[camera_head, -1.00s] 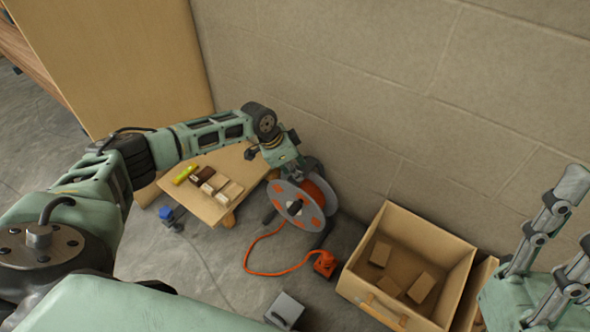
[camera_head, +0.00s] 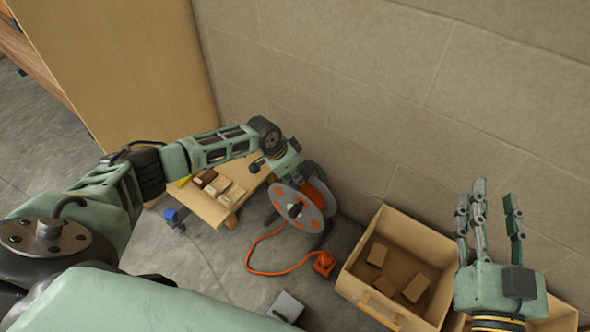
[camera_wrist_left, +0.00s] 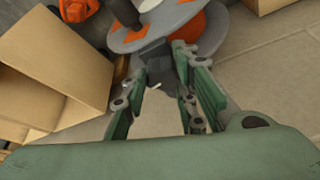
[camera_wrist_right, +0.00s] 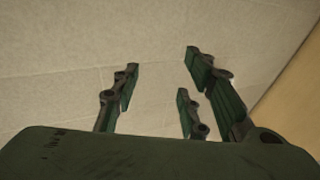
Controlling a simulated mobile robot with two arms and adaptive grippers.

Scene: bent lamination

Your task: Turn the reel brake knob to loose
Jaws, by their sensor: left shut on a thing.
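The cable reel (camera_head: 318,197) has grey discs with orange patches and stands on the floor near the wall. It also shows at the top of the left wrist view (camera_wrist_left: 174,20). My left gripper (camera_wrist_left: 168,62) is at the reel's side, with its fingers closed around a dark block-like knob (camera_wrist_left: 157,66). The fingers hide part of the knob, and I cannot read its setting. In the head view the reel and wrist hide most of this grip. My right gripper (camera_head: 490,205) is raised over the cardboard box, fingers apart and empty; its fingers also show in the right wrist view (camera_wrist_right: 162,82).
An open cardboard box (camera_head: 355,285) with several blocks stands right of the reel. An orange cable runs to an orange socket (camera_head: 324,263). A low wooden table (camera_head: 205,208) with blocks is at left. A grey box (camera_head: 287,306) lies in front. The wall is close behind.

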